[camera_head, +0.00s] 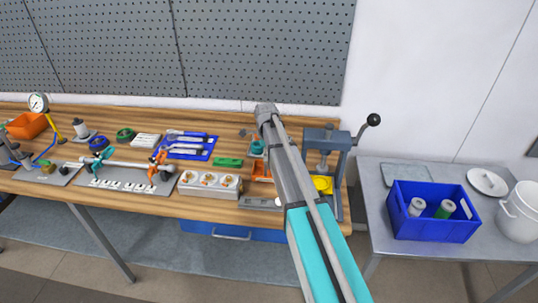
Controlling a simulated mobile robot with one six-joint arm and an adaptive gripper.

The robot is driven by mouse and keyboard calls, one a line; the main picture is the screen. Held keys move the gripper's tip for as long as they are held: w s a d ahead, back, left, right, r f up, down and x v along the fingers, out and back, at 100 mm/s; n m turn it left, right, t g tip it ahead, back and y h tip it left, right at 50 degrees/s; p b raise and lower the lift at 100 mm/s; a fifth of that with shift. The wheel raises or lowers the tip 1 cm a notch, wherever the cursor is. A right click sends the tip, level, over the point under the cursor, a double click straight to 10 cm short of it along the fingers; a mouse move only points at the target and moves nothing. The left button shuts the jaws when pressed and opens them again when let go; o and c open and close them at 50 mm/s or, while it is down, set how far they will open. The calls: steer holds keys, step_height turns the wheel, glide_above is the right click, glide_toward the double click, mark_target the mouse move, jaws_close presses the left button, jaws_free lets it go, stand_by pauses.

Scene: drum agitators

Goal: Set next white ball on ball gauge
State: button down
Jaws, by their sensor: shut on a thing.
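My arm reaches up across the right part of the bench, and its grey end (265,111) shows above the worktop. My gripper's fingers and anything in them do not show; the arm may hide them.
A grey press (327,140) with a black-knobbed lever stands right of my arm, a yellow piece (322,184) at its base. Orange (261,170) and green (229,162) items lie close left. A blue crate (434,228) stands on the side table. Clamps and a dial gauge (39,103) fill the left.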

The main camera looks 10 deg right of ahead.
steer(key=shift+s+f, duration=0.1)
steer(key=shift+f, duration=0.1)
stand_by(0.6)
steer(key=shift+c, duration=1.3)
jaws_free()
steer(key=shift+w, duration=0.25)
steer(key=shift+s, duration=0.15)
